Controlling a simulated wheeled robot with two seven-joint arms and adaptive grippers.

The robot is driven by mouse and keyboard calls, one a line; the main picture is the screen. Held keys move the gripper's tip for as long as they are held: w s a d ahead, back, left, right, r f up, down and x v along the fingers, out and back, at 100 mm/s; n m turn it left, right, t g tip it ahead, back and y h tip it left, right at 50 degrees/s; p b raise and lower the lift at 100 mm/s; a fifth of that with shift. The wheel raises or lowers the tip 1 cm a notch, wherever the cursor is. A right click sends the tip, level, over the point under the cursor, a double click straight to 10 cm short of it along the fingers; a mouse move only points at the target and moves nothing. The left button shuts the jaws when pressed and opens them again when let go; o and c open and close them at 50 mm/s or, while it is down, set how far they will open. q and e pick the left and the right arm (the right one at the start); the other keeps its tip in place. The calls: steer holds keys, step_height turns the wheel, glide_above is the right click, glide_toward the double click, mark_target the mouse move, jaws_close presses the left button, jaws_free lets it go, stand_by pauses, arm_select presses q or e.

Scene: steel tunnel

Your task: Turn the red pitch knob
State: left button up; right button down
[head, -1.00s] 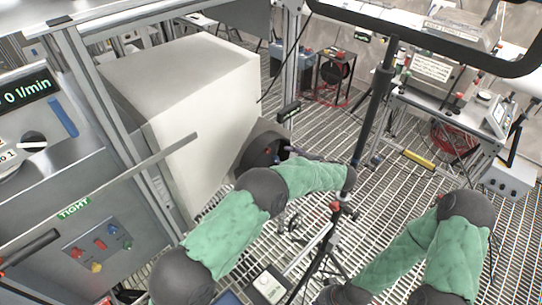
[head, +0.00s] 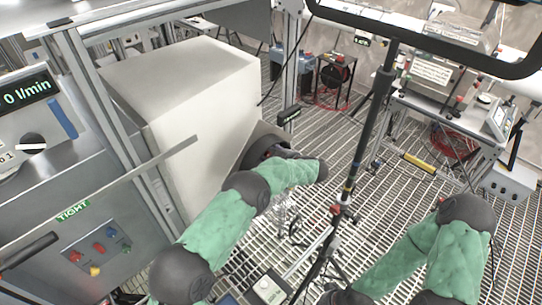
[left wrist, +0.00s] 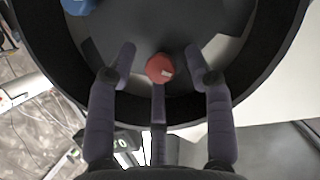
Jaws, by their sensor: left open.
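The red knob (left wrist: 160,67) is a small round knob with a pale mark, inside a dark round housing in the left wrist view. My left gripper (left wrist: 160,56) is open, with its dark fingers spread on both sides of the knob and one finger below it. I cannot tell whether any finger touches it. In the head view my left arm reaches to the dark round housing (head: 260,135) on the side of a white box; the fingers are mostly hidden there. My right arm shows at the lower right, but its gripper is not visible.
A blue knob (left wrist: 78,5) lies at the upper left inside the housing. The large white box (head: 185,95) stands beside a grey metal panel (head: 70,170). A black pole (head: 368,130) rises right of my left arm. Grating floor lies around.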

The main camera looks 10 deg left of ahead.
arm_select(q)
jaws_close()
steer(key=shift+m+g+p, duration=0.5)
steer(key=shift+m+p, duration=0.3)
steer(key=shift+p, duration=0.75)
steer(key=shift+d+f+m+g+y+p, duration=0.1)
steer(key=shift+m+g+y+p, duration=0.2)
steer(key=shift+m+y+p, duration=0.15)
steer(key=shift+w+f+m+g+y, duration=0.1)
steer(key=shift+m+g+y, duration=0.3)
steer(key=shift+m, duration=0.35)
steer(key=shift+c, duration=0.2)
jaws_free()
steer(key=shift+o, duration=0.2)
